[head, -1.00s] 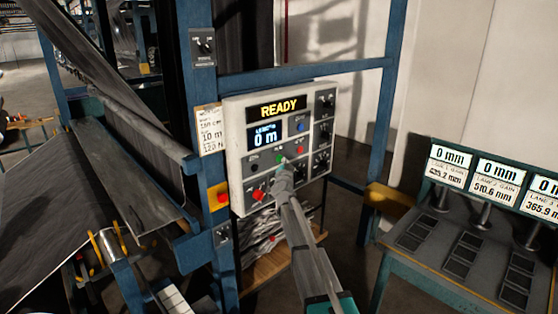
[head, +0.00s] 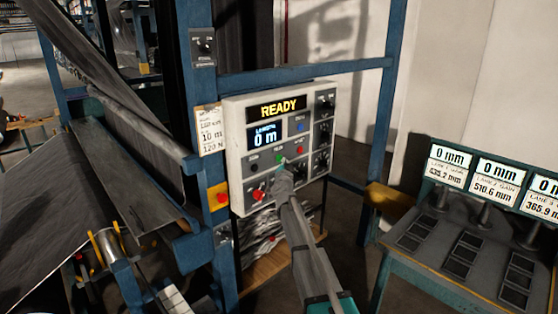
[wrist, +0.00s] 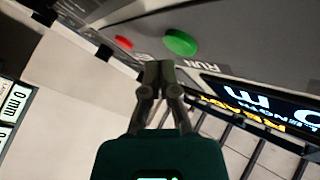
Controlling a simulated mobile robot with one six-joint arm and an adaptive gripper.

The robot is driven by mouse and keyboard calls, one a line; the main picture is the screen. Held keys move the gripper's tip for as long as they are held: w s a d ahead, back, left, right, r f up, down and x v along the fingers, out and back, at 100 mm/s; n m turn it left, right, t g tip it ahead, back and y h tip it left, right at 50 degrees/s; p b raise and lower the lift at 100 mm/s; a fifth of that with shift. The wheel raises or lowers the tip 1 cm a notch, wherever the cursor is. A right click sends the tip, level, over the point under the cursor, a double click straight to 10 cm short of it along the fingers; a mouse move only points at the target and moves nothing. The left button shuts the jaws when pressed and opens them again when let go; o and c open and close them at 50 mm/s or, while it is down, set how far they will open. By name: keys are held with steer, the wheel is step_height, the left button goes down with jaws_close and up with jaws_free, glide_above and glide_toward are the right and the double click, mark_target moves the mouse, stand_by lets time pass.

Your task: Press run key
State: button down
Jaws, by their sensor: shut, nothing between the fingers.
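The control panel (head: 236,150) is a pale box on a blue frame, its display reading READY and 0 m. The green run key (head: 280,159) sits in its middle row; the wrist view shows it as a raised green button (wrist: 181,43) beside the label RUN. My gripper (head: 283,172) is shut and empty, its tip just below the run key in the head view. In the wrist view the closed fingertips (wrist: 159,66) are near the green button, with a visible gap in the picture. I cannot tell the exact depth between them.
A red button (head: 300,150) is right of the run key, and a larger red knob (head: 258,195) is lower left. A bench (head: 400,262) with several displays stands at right. Dark fabric (head: 40,200) hangs at left.

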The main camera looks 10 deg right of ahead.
steer(key=shift+w, duration=0.1)
steer(key=shift+w+a, duration=0.25)
steer(key=shift+w, duration=0.05)
steer(key=shift+w+a, duration=0.3)
steer(key=shift+w, duration=0.05)
stand_by(1.2)
stand_by(0.5)
steer(key=shift+s+d, duration=0.55)
steer(key=shift+s, duration=0.1)
steer(key=shift+s, duration=0.15)
steer(key=s+d, duration=0.1)
steer(key=s, duration=0.1)
steer(key=s+d, duration=0.1)
steer(key=d, duration=0.1)
steer(key=shift+s, duration=0.4)
steer(key=shift+a, duration=0.1)
stand_by(0.7)
